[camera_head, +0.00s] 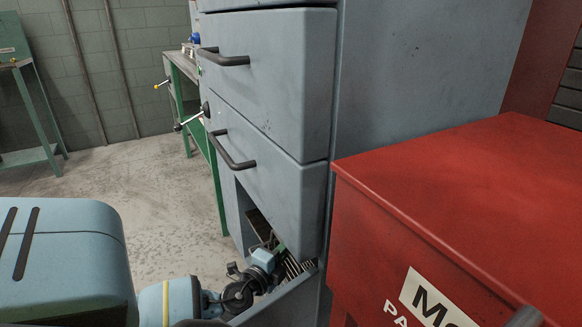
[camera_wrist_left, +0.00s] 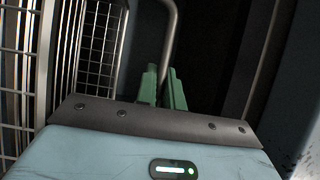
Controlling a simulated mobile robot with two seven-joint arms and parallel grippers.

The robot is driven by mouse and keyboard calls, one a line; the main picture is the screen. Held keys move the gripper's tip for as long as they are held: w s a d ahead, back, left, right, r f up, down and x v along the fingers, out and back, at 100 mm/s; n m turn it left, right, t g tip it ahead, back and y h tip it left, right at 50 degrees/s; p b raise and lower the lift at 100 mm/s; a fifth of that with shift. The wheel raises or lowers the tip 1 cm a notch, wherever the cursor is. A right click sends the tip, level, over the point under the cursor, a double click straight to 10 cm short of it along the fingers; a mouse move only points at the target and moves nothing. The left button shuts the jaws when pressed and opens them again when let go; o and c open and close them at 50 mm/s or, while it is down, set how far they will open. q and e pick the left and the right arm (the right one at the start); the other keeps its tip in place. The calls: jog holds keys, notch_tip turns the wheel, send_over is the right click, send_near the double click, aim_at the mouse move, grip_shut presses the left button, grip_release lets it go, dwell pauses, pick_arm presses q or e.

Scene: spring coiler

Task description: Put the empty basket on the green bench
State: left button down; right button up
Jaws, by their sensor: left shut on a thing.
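My left gripper (camera_wrist_left: 163,88), with green fingers, is shut on a grey bent metal bar (camera_wrist_left: 173,40) that looks like a basket handle. Wire mesh of a basket (camera_wrist_left: 100,45) stands close on the left in the left wrist view. In the head view, my left gripper (camera_head: 280,248) reaches into the low opening of the grey cabinet, and a small part of the wire basket (camera_head: 293,266) shows beside it. Most of the basket is hidden, so I cannot tell whether it is empty. A green bench (camera_head: 215,185) stands behind the cabinet, partly hidden. My right gripper is out of view.
The grey-blue cabinet (camera_head: 270,75) has drawers with black handles above my left gripper. A red box (camera_head: 470,180) stands close on the right. Another green table (camera_head: 30,95) stands at the far left. The concrete floor (camera_head: 150,200) between is clear.

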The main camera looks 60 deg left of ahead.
pick_arm(q)
jog(key=shift+s+d, duration=0.1)
jog(key=shift+s, duration=0.1)
jog(key=shift+s+r, duration=0.1)
jog(key=shift+r, duration=0.05)
